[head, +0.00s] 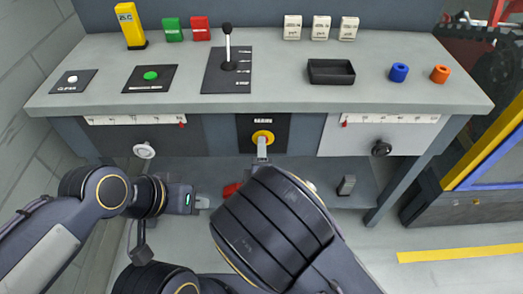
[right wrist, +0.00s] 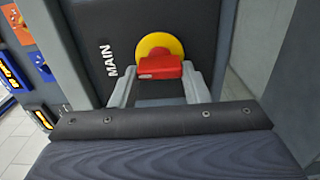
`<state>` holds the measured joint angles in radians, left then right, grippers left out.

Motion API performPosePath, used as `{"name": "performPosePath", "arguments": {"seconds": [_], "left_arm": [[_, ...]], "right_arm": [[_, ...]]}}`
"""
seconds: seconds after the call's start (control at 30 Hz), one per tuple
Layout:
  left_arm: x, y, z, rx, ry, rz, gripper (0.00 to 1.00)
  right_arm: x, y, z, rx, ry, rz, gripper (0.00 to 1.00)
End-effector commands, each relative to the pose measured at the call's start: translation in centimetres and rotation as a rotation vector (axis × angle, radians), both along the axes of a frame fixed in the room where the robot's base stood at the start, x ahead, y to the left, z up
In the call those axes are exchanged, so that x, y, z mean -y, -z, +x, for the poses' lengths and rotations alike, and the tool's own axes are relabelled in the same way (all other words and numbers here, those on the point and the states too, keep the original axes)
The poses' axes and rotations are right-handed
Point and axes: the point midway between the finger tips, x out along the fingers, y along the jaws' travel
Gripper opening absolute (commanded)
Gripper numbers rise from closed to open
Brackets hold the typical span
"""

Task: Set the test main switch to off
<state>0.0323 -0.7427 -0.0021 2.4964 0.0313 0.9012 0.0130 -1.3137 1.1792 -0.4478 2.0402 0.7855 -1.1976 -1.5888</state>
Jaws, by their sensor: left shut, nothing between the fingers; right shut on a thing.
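The main switch is a yellow disc (head: 262,136) on a dark panel under the table's front edge, with the word MAIN printed on the panel. In the right wrist view its red handle (right wrist: 160,66) crosses the yellow disc (right wrist: 158,43), lying across the picture. My right gripper (head: 262,151) is shut on this handle; it also shows in the right wrist view (right wrist: 158,76), a finger at each end of the handle. In the head view the gripper hides the handle. My left gripper (head: 203,202) is shut and empty, low on the left, apart from the panel.
Knobs sit left (head: 144,150) and right (head: 381,148) below scales. A rocker switch (head: 346,185) is lower right.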

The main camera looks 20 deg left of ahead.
Motion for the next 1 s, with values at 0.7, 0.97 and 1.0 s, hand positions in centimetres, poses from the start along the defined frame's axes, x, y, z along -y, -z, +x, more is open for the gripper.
{"name": "performPosePath", "arguments": {"seconds": [0.7, 0.97, 1.0], "left_arm": [[0.0, 0.0, 0.0, 0.000, 0.000, 0.000, 0.00], [0.0, -0.2, 0.0, 0.000, 0.000, 0.000, 0.00], [0.0, -0.2, 0.0, 0.000, 0.000, 0.000, 0.00]], "right_arm": [[0.0, 0.1, 0.0, 0.000, 0.001, -0.004, 0.64], [0.2, 0.0, -1.1, -0.001, -0.001, -0.006, 0.64], [0.4, 0.0, -1.6, -0.001, -0.002, -0.007, 0.64]]}}
